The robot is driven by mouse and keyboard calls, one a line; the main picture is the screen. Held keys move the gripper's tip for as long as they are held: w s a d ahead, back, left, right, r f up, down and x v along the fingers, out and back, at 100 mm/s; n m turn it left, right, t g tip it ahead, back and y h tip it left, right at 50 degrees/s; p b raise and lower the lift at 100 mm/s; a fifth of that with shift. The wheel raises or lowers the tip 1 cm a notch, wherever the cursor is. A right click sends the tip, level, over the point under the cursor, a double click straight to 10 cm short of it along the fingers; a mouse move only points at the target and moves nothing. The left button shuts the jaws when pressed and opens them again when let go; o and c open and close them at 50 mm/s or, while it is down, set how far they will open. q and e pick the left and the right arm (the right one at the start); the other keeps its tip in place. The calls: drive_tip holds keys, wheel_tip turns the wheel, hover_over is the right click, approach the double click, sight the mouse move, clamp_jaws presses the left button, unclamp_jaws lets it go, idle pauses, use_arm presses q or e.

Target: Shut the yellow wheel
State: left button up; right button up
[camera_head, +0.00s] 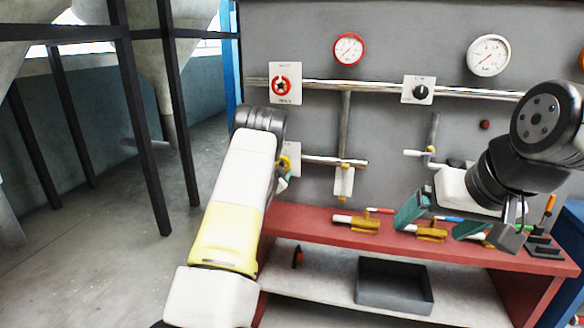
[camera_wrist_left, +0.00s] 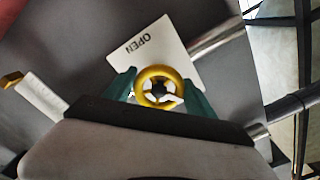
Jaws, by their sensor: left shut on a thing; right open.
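The yellow wheel (camera_wrist_left: 158,72) is a small ring with a dark hub in front of a white plate (camera_wrist_left: 180,52) marked OPEN. My left gripper (camera_wrist_left: 160,93) has its two green fingers on opposite sides of the wheel's rim, shut on it. In the head view, the left gripper (camera_head: 284,178) is at the panel and my arm mostly hides the wheel (camera_head: 291,154). My right gripper (camera_head: 441,219) is open, its green fingers spread above the red bench at the right.
A red wheel (camera_head: 281,86) and a black knob (camera_head: 420,92) sit on the upper pipe, below two gauges. The red bench (camera_head: 310,222) carries brass valves, including one with a red handle (camera_head: 363,224). A grey bin (camera_head: 394,284) stands on the lower shelf. Floor at the left is clear.

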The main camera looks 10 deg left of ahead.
use_arm(q)
drive_tip(key=m, duration=0.6)
drive_tip(key=shift+r+m, duration=0.1)
drive_tip(key=shift+m, duration=0.2)
idle(0.5)
drive_tip(key=o, duration=1.4)
drive_tip(key=s, duration=0.8)
drive_tip(key=shift+a, duration=0.25)
drive_tip(key=shift+w, duration=0.1)
